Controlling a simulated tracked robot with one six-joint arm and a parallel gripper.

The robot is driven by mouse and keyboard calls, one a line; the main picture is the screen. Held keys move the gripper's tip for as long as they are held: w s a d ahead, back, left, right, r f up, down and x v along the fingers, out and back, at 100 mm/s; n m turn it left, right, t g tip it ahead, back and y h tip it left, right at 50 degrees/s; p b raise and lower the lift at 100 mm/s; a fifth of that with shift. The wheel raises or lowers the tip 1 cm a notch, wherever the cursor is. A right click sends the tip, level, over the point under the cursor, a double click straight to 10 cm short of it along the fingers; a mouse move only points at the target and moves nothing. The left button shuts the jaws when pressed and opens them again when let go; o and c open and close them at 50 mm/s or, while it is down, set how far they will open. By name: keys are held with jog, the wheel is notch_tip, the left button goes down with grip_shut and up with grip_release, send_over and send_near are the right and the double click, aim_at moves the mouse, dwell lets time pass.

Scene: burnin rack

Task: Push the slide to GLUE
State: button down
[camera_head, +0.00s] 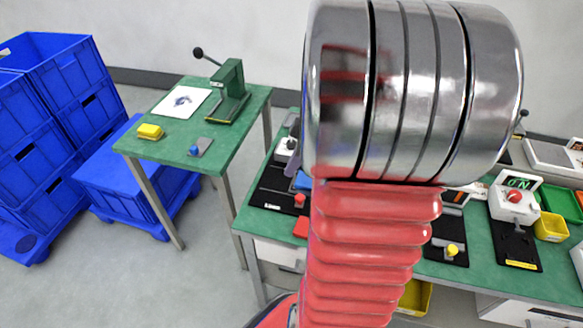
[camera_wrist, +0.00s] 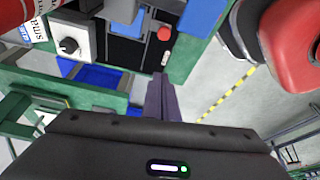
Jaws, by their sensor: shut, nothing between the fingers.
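No GLUE label is readable, so I cannot tell for sure which part is the slide. A black panel with a red knob (camera_head: 300,199) lies at the left of the long green bench, partly behind my arm. In the wrist view a red knob (camera_wrist: 163,34) stands on a black panel, just above my fingertips. My gripper (camera_wrist: 160,78) is shut and empty, its grey-purple fingers pointing up the picture, apart from the knob as far as I can see. In the head view my arm hides the middle of the bench, and my gripper is mostly hidden.
A box with a black dial (camera_wrist: 68,45) stands left of the panel in the wrist view. A yellow knob (camera_head: 452,250) and a red-button station (camera_head: 514,196) are farther right.

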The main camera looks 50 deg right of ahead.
jog(key=shift+a, duration=0.1)
jog(key=s+a+r+m, duration=0.1)
jog(key=a+r+m, duration=0.1)
jog(key=a, duration=0.6)
jog(key=s+a+r+m+t+h, duration=0.1)
jog(key=s+a+r+m, duration=0.1)
jog(key=a+r, duration=0.3)
jog(key=s+a+r+m+t+h, duration=0.1)
jog(key=s+a+r+m, duration=0.1)
jog(key=a, duration=1.1)
jog(key=shift+a+r+m, duration=0.2)
jog(key=shift+r+m, duration=0.5)
jog(key=shift+r, duration=0.05)
jog(key=c, duration=2.5)
grip_release()
